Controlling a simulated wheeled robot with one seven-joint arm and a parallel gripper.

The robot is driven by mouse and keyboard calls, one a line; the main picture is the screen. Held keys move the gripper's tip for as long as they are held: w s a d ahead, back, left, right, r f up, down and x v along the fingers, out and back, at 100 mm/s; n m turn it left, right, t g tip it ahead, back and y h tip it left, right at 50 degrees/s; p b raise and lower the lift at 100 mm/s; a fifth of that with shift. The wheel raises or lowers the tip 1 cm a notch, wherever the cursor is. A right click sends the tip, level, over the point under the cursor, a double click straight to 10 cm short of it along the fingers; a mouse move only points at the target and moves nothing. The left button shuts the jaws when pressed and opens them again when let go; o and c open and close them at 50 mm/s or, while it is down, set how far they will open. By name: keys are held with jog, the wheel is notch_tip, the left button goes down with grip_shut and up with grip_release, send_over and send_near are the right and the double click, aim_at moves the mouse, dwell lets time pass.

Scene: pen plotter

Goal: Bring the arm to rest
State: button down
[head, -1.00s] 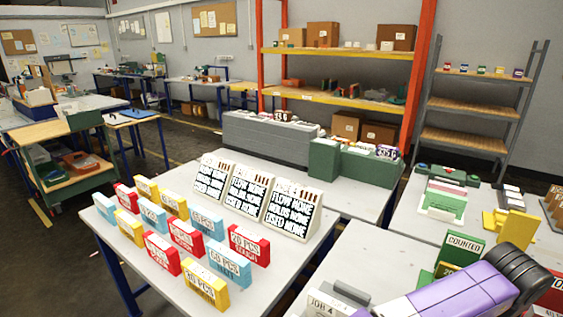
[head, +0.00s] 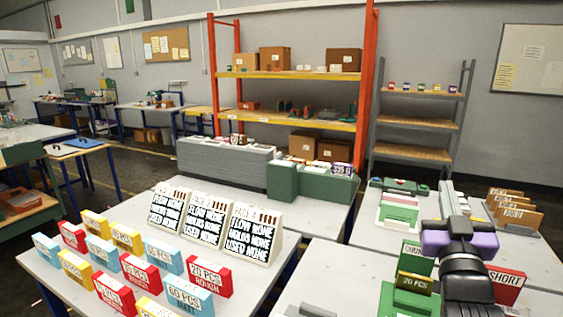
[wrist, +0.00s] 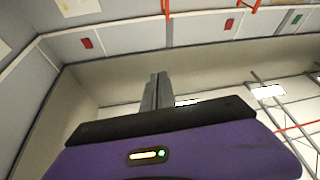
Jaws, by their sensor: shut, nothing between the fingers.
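My gripper (wrist: 158,82) shows in the wrist view as a purple body with a black edge and two grey fingers held together. Nothing is between the fingers. Behind them are only upper walls and the ceiling, so the gripper points upward, away from the tables. In the head view my purple and black arm stands folded at the lower right, over the right-hand table.
Colored cards and three lettered panels (head: 236,234) fill the left table. A shelf rack (head: 290,118) stands behind.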

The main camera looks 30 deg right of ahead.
jog(key=s+a+f+n+t+y, duration=0.3)
jog(key=a+f+n+y, duration=0.3)
jog(key=a, duration=0.5)
jog(key=s+a+f+n+t+y, duration=0.2)
jog(key=s+a+f+n+y, duration=0.15)
jog(key=a+f+y, duration=0.55)
jog(key=s+a+f+g, duration=0.2)
jog(key=s+a+f, duration=0.2)
jog(key=s, duration=0.3)
jog(key=s+a+f+m+g, duration=0.1)
jog(key=s+a+f+g, duration=0.1)
jog(key=s+a+f, duration=0.2)
jog(key=s+a+f+m+g+y, duration=0.1)
jog(key=s+a+f, duration=0.3)
jog(key=s, duration=0.5)
jog(key=shift+s+a+f+g, duration=0.2)
jog(key=shift+s+g, duration=0.1)
jog(key=shift+g, duration=0.3)
jog(key=shift+m, duration=0.25)
